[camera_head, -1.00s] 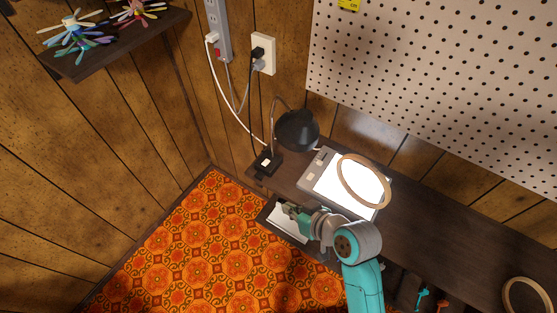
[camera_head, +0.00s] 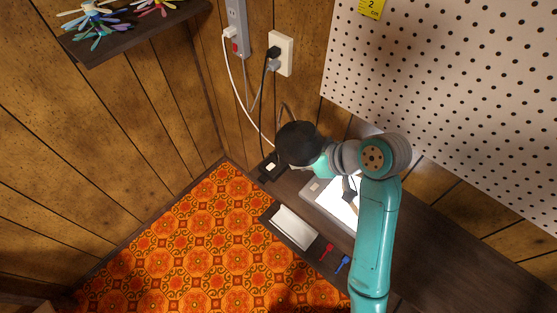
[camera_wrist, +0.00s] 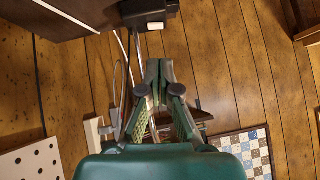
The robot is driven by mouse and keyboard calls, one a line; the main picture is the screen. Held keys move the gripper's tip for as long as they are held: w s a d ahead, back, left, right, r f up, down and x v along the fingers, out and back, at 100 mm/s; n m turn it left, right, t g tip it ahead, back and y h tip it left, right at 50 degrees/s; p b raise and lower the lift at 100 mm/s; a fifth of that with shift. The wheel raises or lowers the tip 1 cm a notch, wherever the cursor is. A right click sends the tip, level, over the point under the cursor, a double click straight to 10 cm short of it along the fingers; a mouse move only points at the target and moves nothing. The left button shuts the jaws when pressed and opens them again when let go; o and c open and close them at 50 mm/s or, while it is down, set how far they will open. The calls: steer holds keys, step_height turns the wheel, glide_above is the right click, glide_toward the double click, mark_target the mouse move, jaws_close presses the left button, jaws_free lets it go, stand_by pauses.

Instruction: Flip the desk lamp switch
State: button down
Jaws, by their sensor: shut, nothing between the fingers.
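The black desk lamp shows in the head view with its round shade (camera_head: 298,143) seen from above and its small black base (camera_head: 266,174) at the desk's left end. A white switch (camera_head: 271,167) sits on the base. In the wrist view the base (camera_wrist: 137,9) appears at the top edge, with the white switch (camera_wrist: 156,26) on it. My gripper (camera_wrist: 158,68) is shut and empty. Its tips point toward the base, slightly below the switch in that picture, apparently apart from it. In the head view the shade hides my fingers.
A lit pad (camera_head: 333,207) lies on the desk, partly covered by my arm. A white cord and a black cord run from the wall outlet (camera_head: 281,55) and power strip (camera_head: 237,30) toward the base. A pegboard (camera_head: 450,100) stands behind the desk.

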mark_target(271, 167)
stand_by(0.3)
steer(key=x, duration=1)
steer(key=shift+w, duration=0.1)
